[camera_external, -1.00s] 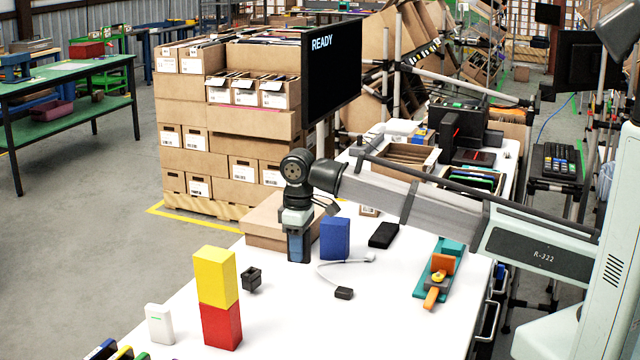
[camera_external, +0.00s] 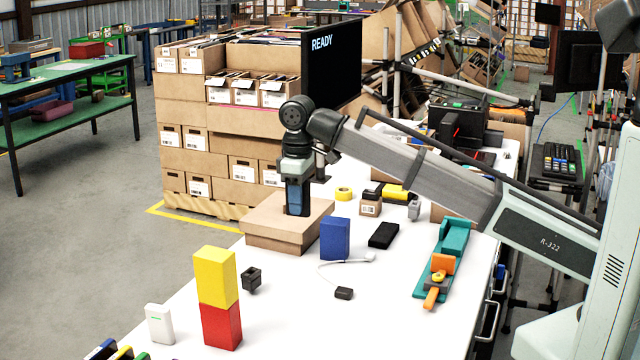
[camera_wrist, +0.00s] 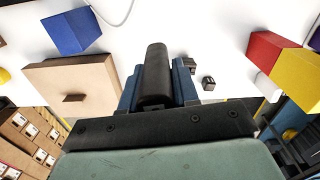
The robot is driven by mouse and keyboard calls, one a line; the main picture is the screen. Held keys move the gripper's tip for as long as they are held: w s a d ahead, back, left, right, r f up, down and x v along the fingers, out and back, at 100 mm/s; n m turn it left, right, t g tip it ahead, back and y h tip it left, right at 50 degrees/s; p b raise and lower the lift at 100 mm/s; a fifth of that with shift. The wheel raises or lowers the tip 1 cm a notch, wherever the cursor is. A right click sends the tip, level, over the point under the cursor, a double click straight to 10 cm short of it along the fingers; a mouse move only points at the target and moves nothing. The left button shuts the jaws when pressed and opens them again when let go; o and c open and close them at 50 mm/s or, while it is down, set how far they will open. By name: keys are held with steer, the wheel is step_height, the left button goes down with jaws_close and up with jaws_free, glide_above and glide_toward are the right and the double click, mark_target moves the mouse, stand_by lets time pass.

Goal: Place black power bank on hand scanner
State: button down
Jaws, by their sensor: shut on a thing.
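My gripper (camera_external: 297,212) is shut and upright, held above the table in front of the brown carton. In the wrist view its blue fingers stand on either side of a long black round-edged object (camera_wrist: 154,72), which I take to be the black power bank. In the external view the fingers mostly hide it. A flat black block (camera_external: 384,235) lies on the white table to the right of the blue box. A yellow and black item (camera_external: 397,192) lies farther back. I cannot tell for sure which thing is the hand scanner.
A brown carton (camera_external: 270,239), also in the wrist view (camera_wrist: 100,78), lies by the gripper. A blue box (camera_external: 335,239), white cable (camera_external: 340,263), black bracket (camera_external: 251,279), yellow block (camera_external: 216,275) on a red block (camera_external: 221,327) and teal fixture (camera_external: 432,275) stand around. Bare table lies between.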

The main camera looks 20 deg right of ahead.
steer(key=w+d, duration=1)
steer(key=w, duration=0.5)
steer(key=m, duration=0.1)
glide_above(395, 187)
step_height(395, 187, down, 5)
steer(key=shift+s+a+f, duration=0.1)
steer(key=shift+s+f, duration=0.05)
steer(key=shift+f, duration=5)
steer(key=shift+f, duration=0.2)
steer(key=c, duration=0.8)
jaws_free()
steer(key=shift+c, duration=0.2)
steer(key=shift+r, duration=0.15)
step_height(395, 187, up, 12)
